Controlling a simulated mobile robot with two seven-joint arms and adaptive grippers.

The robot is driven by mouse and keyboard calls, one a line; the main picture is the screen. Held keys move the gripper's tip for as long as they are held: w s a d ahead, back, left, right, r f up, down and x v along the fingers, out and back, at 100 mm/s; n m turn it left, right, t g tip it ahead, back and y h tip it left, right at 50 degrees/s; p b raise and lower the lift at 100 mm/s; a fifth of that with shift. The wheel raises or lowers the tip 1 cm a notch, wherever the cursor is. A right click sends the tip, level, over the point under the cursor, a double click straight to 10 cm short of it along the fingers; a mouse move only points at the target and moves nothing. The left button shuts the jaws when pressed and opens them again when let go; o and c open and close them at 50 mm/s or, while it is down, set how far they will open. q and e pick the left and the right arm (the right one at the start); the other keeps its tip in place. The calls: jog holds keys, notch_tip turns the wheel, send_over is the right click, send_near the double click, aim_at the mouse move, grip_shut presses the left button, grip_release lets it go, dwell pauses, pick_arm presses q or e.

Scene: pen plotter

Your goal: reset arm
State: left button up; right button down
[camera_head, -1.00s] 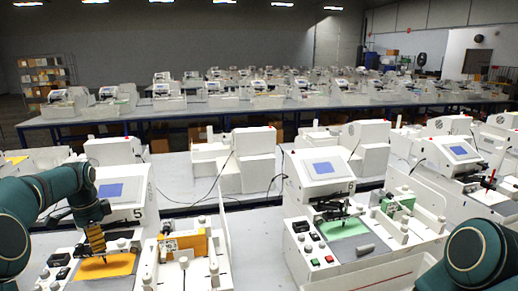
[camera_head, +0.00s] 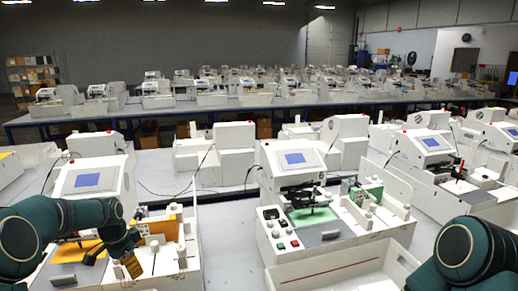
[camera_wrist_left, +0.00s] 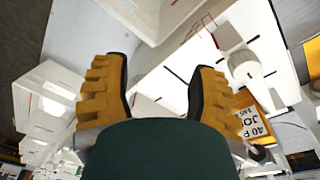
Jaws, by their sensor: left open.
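My left gripper (camera_head: 133,262) hangs at the lower left of the head view, beside the left plotter machine (camera_head: 90,180). In the left wrist view its two yellow fingers (camera_wrist_left: 157,85) stand wide apart with nothing between them. A yellow-orange block with a printed label (camera_wrist_left: 250,120) shows beside the right finger; it also stands on the left machine in the head view (camera_head: 165,226). An orange sheet (camera_head: 76,252) lies on that machine, partly hidden by my arm. Of my right arm only a dark green link (camera_head: 468,255) shows at the lower right; its gripper is out of view.
A second plotter machine (camera_head: 305,205) with a green sheet (camera_head: 312,217) and a green block (camera_head: 368,193) stands in the middle. A white open bin (camera_head: 345,268) is in front of it. More machines fill the benches behind and to the right.

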pick_arm(q)
jog(key=s+d+f+n+h+b, duration=0.1)
jog(key=s+d+f+n+b, duration=0.15)
jog(key=d+f, duration=1.05)
jog(key=s+d+f+n+b, duration=0.1)
jog(key=s+d+f, duration=0.2)
jog(key=s+d, duration=0.1)
jog(key=s+d+f+n+h+b, duration=0.1)
jog(key=s+d+f, duration=0.3)
jog(key=s+d+f+n+t+b, duration=0.1)
jog(key=s+d+f+n, duration=0.1)
jog(key=s+d+f, duration=0.2)
jog(key=shift+s+d+f+h, duration=0.15)
jog(key=shift+s+d+h, duration=0.2)
jog(key=shift+d, duration=0.2)
jog(key=s+d+f+n+b, duration=0.2)
jog(key=s+d+n, duration=0.1)
jog(key=s, duration=0.6)
jog(key=shift+d+f, duration=0.3)
jog(key=shift+d, duration=0.2)
jog(key=shift+s, duration=0.1)
